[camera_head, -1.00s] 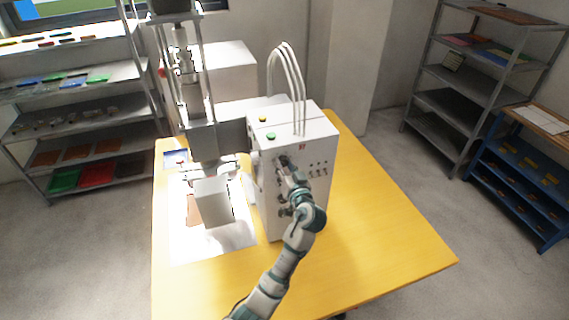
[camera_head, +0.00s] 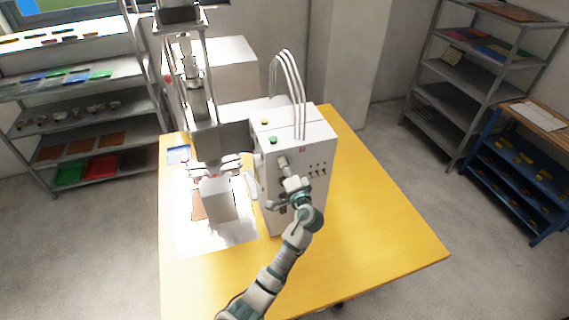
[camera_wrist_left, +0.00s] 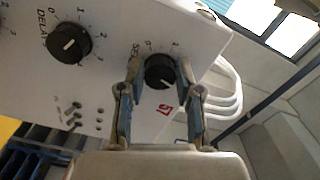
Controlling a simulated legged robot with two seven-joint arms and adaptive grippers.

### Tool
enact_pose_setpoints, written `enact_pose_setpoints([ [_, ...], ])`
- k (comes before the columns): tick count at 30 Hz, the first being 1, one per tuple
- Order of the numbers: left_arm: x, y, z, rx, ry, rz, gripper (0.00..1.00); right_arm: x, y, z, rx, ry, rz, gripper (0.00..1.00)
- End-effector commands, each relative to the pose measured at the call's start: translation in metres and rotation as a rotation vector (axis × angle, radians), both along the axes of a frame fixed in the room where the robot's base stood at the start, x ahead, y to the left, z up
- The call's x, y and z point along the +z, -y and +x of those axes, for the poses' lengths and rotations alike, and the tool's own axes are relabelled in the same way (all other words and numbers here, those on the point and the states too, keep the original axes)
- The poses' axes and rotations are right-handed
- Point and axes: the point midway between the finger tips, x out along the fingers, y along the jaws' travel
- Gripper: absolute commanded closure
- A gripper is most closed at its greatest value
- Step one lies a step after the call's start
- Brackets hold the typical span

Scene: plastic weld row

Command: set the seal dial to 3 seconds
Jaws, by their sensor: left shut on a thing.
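The seal dial (camera_wrist_left: 160,72) is a black round knob on the white control box, with printed numbers around it and its label partly covered. A pale mark shows on its lower part; I cannot read the setting surely. My left gripper (camera_wrist_left: 158,88) is shut on this dial, one finger on each side. In the head view my left gripper (camera_head: 283,162) is at the front face of the white control box (camera_head: 312,135), where it hides the dial. My right gripper is not in view.
The similar delay dial (camera_wrist_left: 69,43) is beside the seal dial, with small toggle switches (camera_wrist_left: 73,113) below it. Green (camera_head: 273,140) and yellow (camera_head: 265,122) buttons top the box. The yellow table (camera_head: 380,230) is clear on the right. A press (camera_head: 195,100) stands left.

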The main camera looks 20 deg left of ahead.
Motion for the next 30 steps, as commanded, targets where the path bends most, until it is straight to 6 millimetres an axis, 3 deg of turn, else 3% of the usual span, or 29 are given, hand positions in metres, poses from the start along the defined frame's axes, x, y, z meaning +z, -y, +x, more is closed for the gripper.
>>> enact_pose_setpoints([
  [12,-0.003,0.004,0.001,-0.009,-0.11,0.154,1.0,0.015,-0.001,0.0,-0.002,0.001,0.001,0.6],
  [29,-0.006,0.005,0.001,-0.01,-0.128,0.175,1.0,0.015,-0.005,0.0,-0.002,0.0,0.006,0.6],
  [30,-0.006,0.005,0.001,-0.01,-0.128,0.175,0.56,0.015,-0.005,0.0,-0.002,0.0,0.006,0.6],
])
